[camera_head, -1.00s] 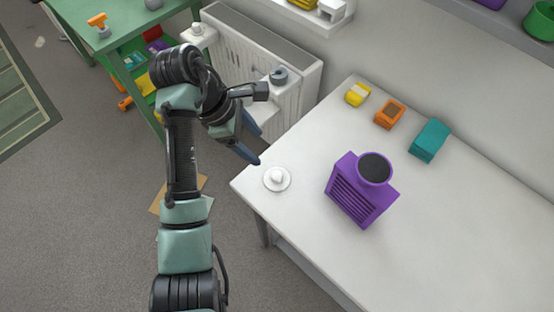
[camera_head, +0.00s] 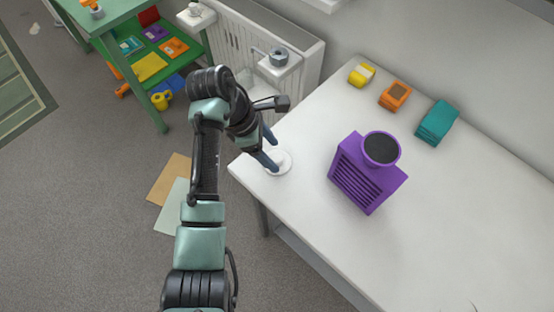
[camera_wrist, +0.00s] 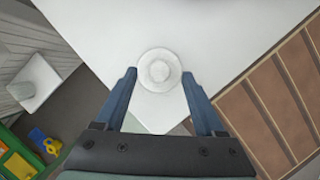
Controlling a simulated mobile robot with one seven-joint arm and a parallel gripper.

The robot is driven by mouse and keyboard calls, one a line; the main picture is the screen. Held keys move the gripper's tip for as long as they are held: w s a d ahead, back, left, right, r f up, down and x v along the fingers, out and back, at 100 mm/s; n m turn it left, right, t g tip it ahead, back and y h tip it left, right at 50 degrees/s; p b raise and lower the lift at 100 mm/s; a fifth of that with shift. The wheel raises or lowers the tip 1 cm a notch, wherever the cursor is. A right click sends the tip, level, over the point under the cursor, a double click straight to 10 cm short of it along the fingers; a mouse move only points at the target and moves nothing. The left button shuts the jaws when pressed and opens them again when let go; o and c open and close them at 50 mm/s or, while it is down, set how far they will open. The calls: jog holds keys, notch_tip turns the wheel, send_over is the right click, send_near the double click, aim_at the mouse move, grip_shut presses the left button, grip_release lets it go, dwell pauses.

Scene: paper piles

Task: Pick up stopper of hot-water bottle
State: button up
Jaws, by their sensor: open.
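A small white round piece with a raised knob, which looks like the stopper (camera_head: 283,163), lies near the corner of the white table (camera_head: 310,225). In the head view my gripper hides part of it. In the wrist view the stopper (camera_wrist: 159,70) appears as pale concentric rings. My gripper (camera_head: 272,150) is open and points down at the table corner. In the wrist view its blue fingertips (camera_wrist: 159,74) appear on either side of the stopper, with a gap on each side. I cannot tell how far above the table they are.
A purple ribbed box with a dark round top (camera_head: 365,175) stands right of the stopper. Yellow (camera_head: 361,75), orange (camera_head: 395,96) and teal (camera_head: 437,122) items line the back. A white radiator (camera_head: 305,85) is behind the table. The table's right front is clear.

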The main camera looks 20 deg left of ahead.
jog(key=shift+x, duration=1.1)
grip_shut()
